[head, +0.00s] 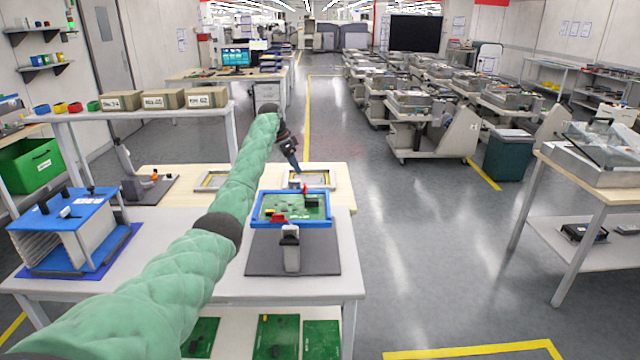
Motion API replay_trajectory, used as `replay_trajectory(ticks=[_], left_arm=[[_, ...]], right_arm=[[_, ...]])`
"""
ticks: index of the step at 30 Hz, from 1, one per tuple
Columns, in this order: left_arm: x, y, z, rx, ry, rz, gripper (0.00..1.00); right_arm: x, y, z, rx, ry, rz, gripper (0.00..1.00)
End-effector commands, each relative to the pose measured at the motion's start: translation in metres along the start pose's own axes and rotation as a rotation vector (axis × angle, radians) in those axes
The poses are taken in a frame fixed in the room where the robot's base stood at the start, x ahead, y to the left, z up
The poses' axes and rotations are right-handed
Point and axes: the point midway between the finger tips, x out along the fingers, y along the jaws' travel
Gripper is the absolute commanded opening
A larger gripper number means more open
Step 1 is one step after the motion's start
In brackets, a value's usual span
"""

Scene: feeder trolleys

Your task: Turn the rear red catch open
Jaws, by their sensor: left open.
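A blue frame (326,222) holds a green circuit board (300,206) on a stand on the near table. A small red catch (305,188) stands at the frame's rear edge. A second red catch (278,218) lies at the front edge, left of the middle. My left gripper (297,170) comes down from the end of my green-sleeved arm, just above and slightly left of the rear catch in the picture. It is open and looks empty, though its fingers are very small here. I cannot tell if they touch the catch. My right gripper is out of view.
A blue board rack (66,218) stands at the left of the table. Flat trays (325,174) lie behind the frame. A shelf with cardboard boxes (163,99) is at back left. The grey floor right of the table is clear, with feeder trolleys (432,125) beyond.

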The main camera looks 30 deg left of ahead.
Motion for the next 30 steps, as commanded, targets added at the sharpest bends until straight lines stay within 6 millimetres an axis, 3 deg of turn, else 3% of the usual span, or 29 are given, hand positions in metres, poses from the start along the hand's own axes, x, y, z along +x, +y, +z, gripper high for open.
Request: replay_trajectory(ticks=[9, 16, 30], left_arm=[[0.000, 0.007, -0.001, 0.257, 0.011, 0.039, 0.58], [0.004, 0.008, -0.001, 0.327, 0.012, 0.039, 0.58], [0.053, 0.010, -0.002, 0.325, 0.012, 0.039, 0.58]], right_arm=[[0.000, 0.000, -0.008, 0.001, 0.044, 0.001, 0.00], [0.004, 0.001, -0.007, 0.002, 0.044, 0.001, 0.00], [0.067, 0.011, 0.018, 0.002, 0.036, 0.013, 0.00]])
